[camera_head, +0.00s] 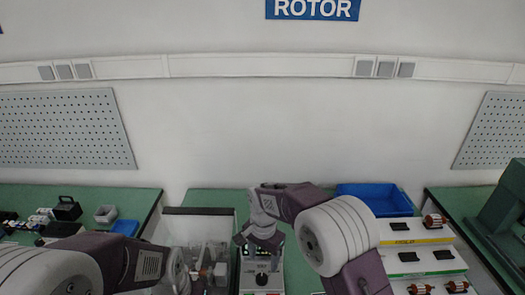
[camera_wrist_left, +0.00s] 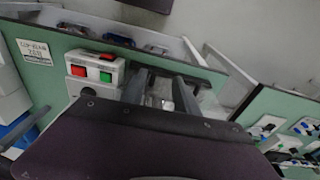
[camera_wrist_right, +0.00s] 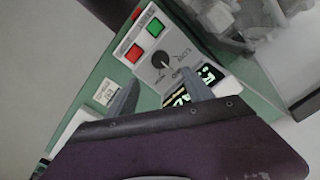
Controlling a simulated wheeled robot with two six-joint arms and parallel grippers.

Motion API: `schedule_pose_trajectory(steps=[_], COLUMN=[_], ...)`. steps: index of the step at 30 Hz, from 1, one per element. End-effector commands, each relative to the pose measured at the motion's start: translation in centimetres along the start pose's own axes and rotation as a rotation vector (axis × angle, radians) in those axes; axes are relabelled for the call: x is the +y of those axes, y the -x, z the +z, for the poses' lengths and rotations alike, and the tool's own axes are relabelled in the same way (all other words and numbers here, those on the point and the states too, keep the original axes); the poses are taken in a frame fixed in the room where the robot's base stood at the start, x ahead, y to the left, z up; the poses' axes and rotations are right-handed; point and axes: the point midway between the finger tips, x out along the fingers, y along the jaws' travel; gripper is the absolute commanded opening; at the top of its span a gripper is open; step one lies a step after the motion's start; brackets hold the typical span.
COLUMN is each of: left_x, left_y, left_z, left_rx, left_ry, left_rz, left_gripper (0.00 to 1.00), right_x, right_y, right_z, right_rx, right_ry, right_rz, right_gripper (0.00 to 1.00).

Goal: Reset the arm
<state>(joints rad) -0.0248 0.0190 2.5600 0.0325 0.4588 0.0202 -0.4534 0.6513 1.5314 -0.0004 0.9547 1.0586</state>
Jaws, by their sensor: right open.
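My right gripper (camera_head: 258,240) hangs over a test box (camera_head: 262,279) with a dark knob in the head view. In the right wrist view its two fingers (camera_wrist_right: 160,93) stand wide apart with nothing between them. Beyond them the box (camera_wrist_right: 165,55) shows a red button, a green button, a knob and a lit display. My left gripper (camera_wrist_left: 161,92) shows in the left wrist view with its fingers apart by a narrower gap. A small pale piece shows in that gap, and I cannot tell whether it is held. The left arm (camera_head: 150,265) comes in low at the left.
A grey-walled bin (camera_head: 200,211) with clear and grey parts lies left of the test box. A blue tray (camera_head: 375,200) and white racks with copper-wound parts (camera_head: 432,220) stand at right. Black and white items lie on the left green table (camera_head: 140,196).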

Motion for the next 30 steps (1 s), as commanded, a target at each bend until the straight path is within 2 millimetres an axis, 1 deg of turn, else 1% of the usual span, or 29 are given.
schedule_pose_trajectory(steps=[2, 4, 5, 6, 8, 9, 11, 12, 14, 15, 17, 18, 19, 20, 22, 25, 30], left_x=[0.0, 0.0, 0.0, 0.0, 0.0, 0.0, 0.0, 0.0, 0.0, 0.0, 0.0, 0.0, 0.0, 0.0, 0.0, 0.0, 0.0], left_y=[0.0, 0.0, 0.0, 0.0, 0.0, 0.0, 0.0, 0.0, 0.0, 0.0, 0.0, 0.0, 0.0, 0.0, 0.0, 0.0, 0.0], left_z=[0.0, 0.0, 0.0, 0.0, 0.0, 0.0, 0.0, 0.0, 0.0, 0.0, 0.0, 0.0, 0.0, 0.0, 0.0, 0.0, 0.0], left_rx=[0.000, 0.000, 0.000, 0.000, 0.000, 0.000, 0.000, 0.000, 0.000, 0.000, 0.000, 0.000, 0.000, 0.000, 0.000, 0.000, 0.000], left_ry=[0.000, 0.000, 0.000, 0.000, 0.000, 0.000, 0.000, 0.000, 0.000, 0.000, 0.000, 0.000, 0.000, 0.000, 0.000, 0.000, 0.000], left_rz=[0.000, 0.000, 0.000, 0.000, 0.000, 0.000, 0.000, 0.000, 0.000, 0.000, 0.000, 0.000, 0.000, 0.000, 0.000, 0.000, 0.000], left_gripper=[0.36, 0.36, 0.36, 0.36, 0.36, 0.36, 0.36, 0.36, 0.36, 0.36, 0.36, 0.36, 0.36, 0.36, 0.36, 0.36, 0.36], right_x=[0.4, 2.1, 3.5, 5.7, 9.1, 11.3, 14.4, 16.5, 19.3, 20.9, 22.8, 23.6, 24.0, 24.1, 23.7, 23.5, 23.5], right_y=[1.6, 3.5, 4.2, 4.9, 5.5, 5.5, 5.4, 5.0, 4.1, 3.4, 2.1, 1.1, 0.6, 0.2, 0.2, 0.3, 0.2], right_z=[-1.8, -3.5, -4.0, -4.5, -4.8, -4.6, -3.9, -3.1, -1.6, -0.4, 1.6, 2.8, 3.4, 3.6, 3.0, 2.8, 2.8], right_rx=[0.019, 0.035, 0.037, 0.037, 0.039, 0.042, 0.048, 0.051, 0.055, 0.057, 0.055, 0.051, 0.047, 0.050, 0.081, 0.095, 0.093], right_ry=[-0.040, -0.096, -0.125, -0.167, -0.199, -0.191, -0.156, -0.114, -0.027, 0.047, 0.184, 0.287, 0.354, 0.411, 0.509, 0.575, 0.584], right_rz=[-0.032, -0.055, -0.056, -0.056, -0.058, -0.059, -0.061, -0.061, -0.058, -0.055, -0.048, -0.042, -0.038, -0.038, -0.046, -0.047, -0.047], right_gripper=[0.60, 0.60, 0.60, 0.60, 0.60, 0.60, 0.60, 0.60, 0.60, 0.60, 0.60, 0.60, 0.60, 0.60, 0.60, 0.60, 0.60])
